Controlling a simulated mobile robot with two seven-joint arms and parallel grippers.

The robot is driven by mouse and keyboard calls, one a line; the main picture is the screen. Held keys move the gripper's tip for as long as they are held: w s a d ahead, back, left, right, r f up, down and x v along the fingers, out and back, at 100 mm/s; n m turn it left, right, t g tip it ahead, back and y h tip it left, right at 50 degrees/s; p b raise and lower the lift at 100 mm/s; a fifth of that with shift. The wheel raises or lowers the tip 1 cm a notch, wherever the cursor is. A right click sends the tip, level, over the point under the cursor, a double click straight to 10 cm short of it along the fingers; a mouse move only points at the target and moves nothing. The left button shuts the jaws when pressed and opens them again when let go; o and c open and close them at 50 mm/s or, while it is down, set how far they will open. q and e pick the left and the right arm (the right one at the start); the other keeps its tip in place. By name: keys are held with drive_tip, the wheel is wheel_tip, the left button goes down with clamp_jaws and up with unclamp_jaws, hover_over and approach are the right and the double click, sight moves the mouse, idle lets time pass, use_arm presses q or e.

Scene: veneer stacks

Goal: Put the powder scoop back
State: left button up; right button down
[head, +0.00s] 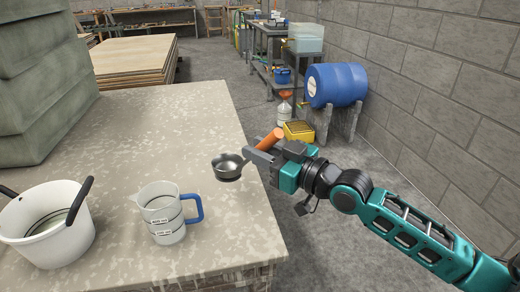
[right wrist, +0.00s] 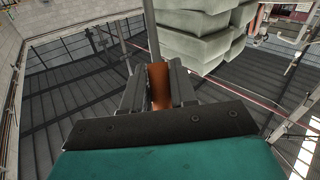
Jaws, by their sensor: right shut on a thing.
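The powder scoop (head: 228,166) has a dark metal bowl and an orange handle. My right gripper (head: 262,152) is shut on the orange handle, at the right edge of the stone-like table. The bowl shows over the tabletop; I cannot tell whether it touches the surface. In the right wrist view the orange handle (right wrist: 159,86) sits between the two fingers of the gripper (right wrist: 160,88), with a grey shaft running up from it. My left gripper is not in view.
A clear measuring jug (head: 165,215) with a blue handle and a white bucket (head: 45,225) stand on the table (head: 130,130) at left. Grey-green stacked blocks (head: 45,90) rise behind. A blue barrel (head: 337,85) and yellow box (head: 299,131) stand beyond the right edge.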

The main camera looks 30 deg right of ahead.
drive_tip(key=shift+r+p, duration=0.15)
drive_tip(key=shift+p, duration=0.45)
wheel_tip(320, 180, down, 8)
drive_tip(key=b, duration=0.5)
drive_tip(key=shift+f+b, duration=0.3)
drive_tip(key=shift+f, duration=0.45)
drive_tip(key=shift+c, duration=1.4)
unclamp_jaws()
